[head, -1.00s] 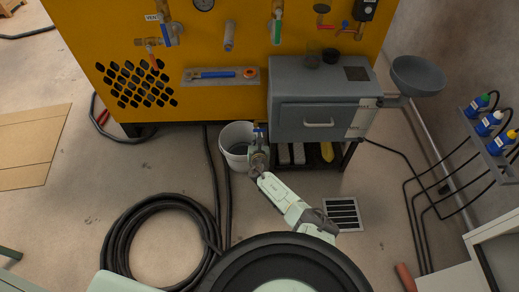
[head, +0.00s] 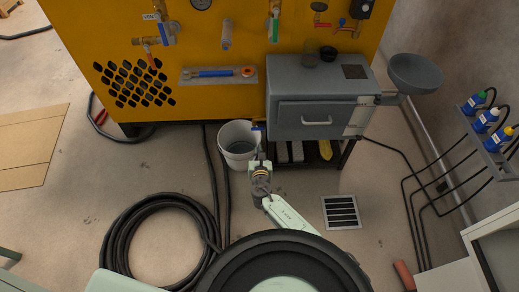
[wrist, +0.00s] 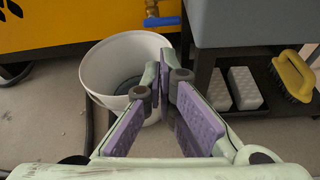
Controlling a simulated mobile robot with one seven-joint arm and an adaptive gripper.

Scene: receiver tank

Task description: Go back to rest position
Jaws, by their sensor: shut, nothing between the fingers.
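My gripper (wrist: 165,85) shows in the wrist view with its purple-padded fingers drawn together at the tips and nothing between them. In the head view my wrist is in front of the yellow tank, just right of the white bucket, and the fingertips are hard to make out. The white bucket (wrist: 98,75) stands on the floor beyond and left of the fingers; the head view also shows the bucket (head: 230,134). A drain valve with a blue handle (wrist: 161,21) sits on the tank above the bucket's right side, beyond the fingertips and apart from them.
A grey cabinet (head: 297,119) stands on a dark shelf with white blocks (wrist: 244,88) and a yellow brush (wrist: 294,73) to the right. A coiled black hose (head: 112,243) lies on the floor at left. A floor grate (head: 341,211) is at right.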

